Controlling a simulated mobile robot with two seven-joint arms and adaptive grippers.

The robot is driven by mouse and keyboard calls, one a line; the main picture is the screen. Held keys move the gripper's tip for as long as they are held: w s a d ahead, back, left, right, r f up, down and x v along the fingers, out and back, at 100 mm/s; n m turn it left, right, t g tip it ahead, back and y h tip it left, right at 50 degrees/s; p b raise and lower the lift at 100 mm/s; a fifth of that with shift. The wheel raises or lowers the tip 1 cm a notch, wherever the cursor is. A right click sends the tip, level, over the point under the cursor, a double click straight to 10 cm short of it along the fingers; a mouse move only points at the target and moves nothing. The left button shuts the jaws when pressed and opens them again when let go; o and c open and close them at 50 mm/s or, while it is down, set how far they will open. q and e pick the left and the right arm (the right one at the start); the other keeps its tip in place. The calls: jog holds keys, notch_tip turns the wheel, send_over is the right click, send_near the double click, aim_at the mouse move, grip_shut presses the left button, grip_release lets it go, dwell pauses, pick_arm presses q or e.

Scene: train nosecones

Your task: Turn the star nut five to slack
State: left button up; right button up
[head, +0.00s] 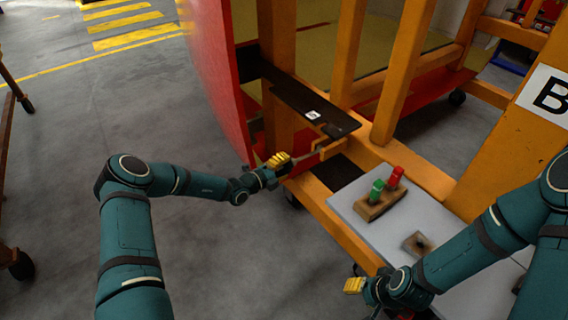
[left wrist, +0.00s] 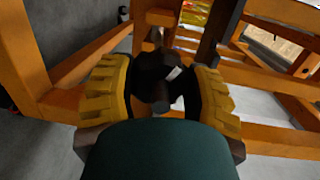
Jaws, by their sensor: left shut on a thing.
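The star nut (left wrist: 152,82) is a black lobed knob with a small white mark, between the yellow pads of my left gripper (left wrist: 160,92) in the left wrist view. The pads stand on either side of it and hold it. In the head view my left gripper (head: 279,160) is at the lower edge of the red panel, beside the orange frame, and hides the nut. A grey rod runs from there toward an orange bracket.
A red curved panel (head: 216,75) and orange frame (head: 385,150) stand close to my left arm. A black plate (head: 290,94) with a white label juts above the gripper. A grey table (head: 440,222) holds a wooden block (head: 372,206) with green and red pegs.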

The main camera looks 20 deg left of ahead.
pick_arm(q)
jog(key=n, duration=0.4)
jog(key=shift+w+a+f+n+p, duration=0.1)
jog(key=shift+a+n+p, duration=0.2)
dwell(0.3)
jog(key=o, duration=1.2)
jog(key=shift+d, duration=0.1)
jog(key=v, duration=1.2)
